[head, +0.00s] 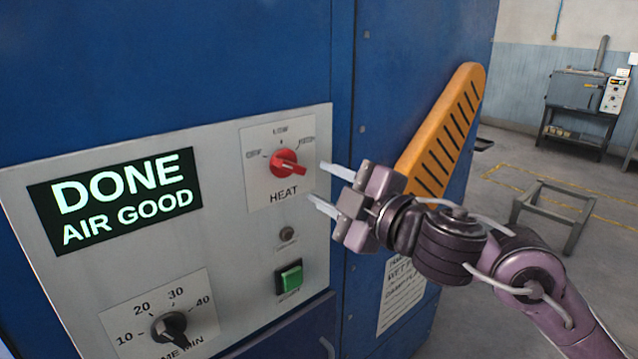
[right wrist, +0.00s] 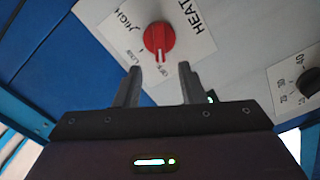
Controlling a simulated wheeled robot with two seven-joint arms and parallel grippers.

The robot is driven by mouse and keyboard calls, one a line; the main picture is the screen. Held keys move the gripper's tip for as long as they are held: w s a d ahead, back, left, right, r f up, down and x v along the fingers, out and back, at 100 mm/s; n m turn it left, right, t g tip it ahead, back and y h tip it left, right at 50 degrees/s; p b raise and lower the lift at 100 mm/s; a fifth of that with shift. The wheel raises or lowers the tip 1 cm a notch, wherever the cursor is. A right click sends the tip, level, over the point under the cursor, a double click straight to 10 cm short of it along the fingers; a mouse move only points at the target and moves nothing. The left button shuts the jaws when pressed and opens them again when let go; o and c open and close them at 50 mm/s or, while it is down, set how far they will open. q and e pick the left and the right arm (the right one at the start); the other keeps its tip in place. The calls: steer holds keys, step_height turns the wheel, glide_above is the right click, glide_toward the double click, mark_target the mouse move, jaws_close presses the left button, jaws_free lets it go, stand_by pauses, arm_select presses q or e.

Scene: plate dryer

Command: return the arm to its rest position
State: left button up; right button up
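My right gripper (head: 322,188) reaches in from the right in the head view, in front of the grey control panel (head: 225,130). Its two fingers are apart with nothing between them. The red heat knob (head: 287,163) is just left of the fingertips, with a visible gap. In the right wrist view, the open fingers (right wrist: 158,68) point at the red knob (right wrist: 159,38), which sits beyond the tips. My left gripper is not in view.
A lit display (head: 118,200) reads "DONE AIR GOOD". A black timer knob (head: 170,327) and a green button (head: 290,278) sit lower on the panel. Open floor lies to the right, with a metal stand (head: 553,212).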

steer(key=shift+w, duration=0.1)
steer(key=w+d+f+m+g+h, duration=0.15)
steer(key=w+d+f+m, duration=0.35)
steer(key=f, duration=0.7)
steer(key=w+d+f+m+h, duration=0.35)
steer(key=w+f, duration=0.45)
steer(key=f, duration=0.5)
steer(key=s+d+f+m+g+h, duration=0.1)
steer(key=s+d+f+m, duration=0.1)
steer(key=f, duration=0.8)
steer(key=s+d+f+m+g+h, duration=0.1)
steer(key=s+d+f, duration=0.2)
steer(key=f, duration=0.7)
steer(key=s+d+f+m+g+h, duration=0.1)
steer(key=s+d+f+m, duration=0.1)
steer(key=f, duration=0.8)
steer(key=s+d+f+m+g+h, duration=0.25)
steer(key=s+f+g, duration=0.25)
steer(key=s+f, duration=1.75)
steer(key=s+f+g, duration=0.2)
steer(key=s+f, duration=0.2)
steer(key=s, duration=1)
steer(key=s+f+m+g, duration=0.1)
steer(key=s+f, duration=0.4)
steer(key=s, duration=0.9)
steer(key=shift+a+f+g, duration=0.2)
steer(key=shift+g, duration=0.35)
